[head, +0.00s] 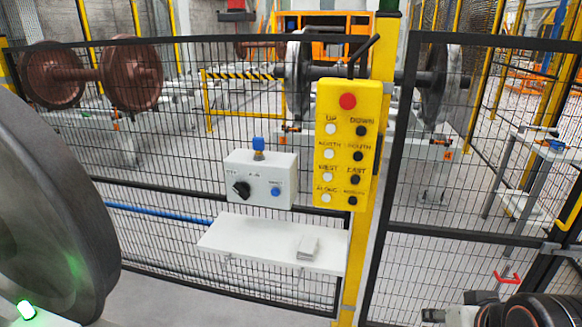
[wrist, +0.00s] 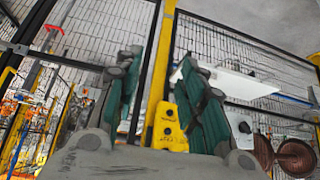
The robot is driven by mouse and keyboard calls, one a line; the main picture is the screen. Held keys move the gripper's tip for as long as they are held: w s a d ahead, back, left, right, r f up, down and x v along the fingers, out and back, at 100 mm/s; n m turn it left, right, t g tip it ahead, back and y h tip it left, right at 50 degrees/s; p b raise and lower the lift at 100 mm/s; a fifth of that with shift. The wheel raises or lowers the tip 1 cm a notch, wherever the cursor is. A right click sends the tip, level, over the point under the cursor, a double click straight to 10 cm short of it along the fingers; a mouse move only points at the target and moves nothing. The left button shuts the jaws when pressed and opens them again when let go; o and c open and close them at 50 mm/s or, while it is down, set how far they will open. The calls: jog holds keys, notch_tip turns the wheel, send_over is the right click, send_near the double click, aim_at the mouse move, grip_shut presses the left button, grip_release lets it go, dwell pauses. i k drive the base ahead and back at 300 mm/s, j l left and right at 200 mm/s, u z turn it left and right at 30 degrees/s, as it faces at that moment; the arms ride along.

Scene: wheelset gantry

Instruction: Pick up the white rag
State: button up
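The white rag (head: 307,246) is a small folded pale piece lying on the right part of the white shelf (head: 240,240) in the head view. The shelf also shows in the wrist view (wrist: 235,82), beyond the right finger and partly covered by it. I cannot clearly make out the rag there. My gripper (wrist: 160,62) is open in the wrist view, its two green-padded fingers apart with nothing between them. It is apart from the rag. My gripper's fingers do not show in the head view.
A yellow button pendant (head: 346,145) hangs on a yellow post right of the shelf. A grey control box (head: 260,178) with a blue knob sits above the shelf. Black mesh fence (head: 150,185) stands behind. A large dark wheel (head: 50,210) fills the left edge.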

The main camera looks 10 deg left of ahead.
aim_at(307, 249)
jog(key=i+j, duration=0.25)
jog(key=j, duration=0.15)
jog(key=i+j, duration=0.2)
jog(key=j, duration=0.2)
jog(key=i+j+z, duration=0.1)
jog(key=i+j, duration=0.15)
jog(key=j, duration=0.15)
jog(key=i+j, duration=0.25)
jog(key=j, duration=0.15)
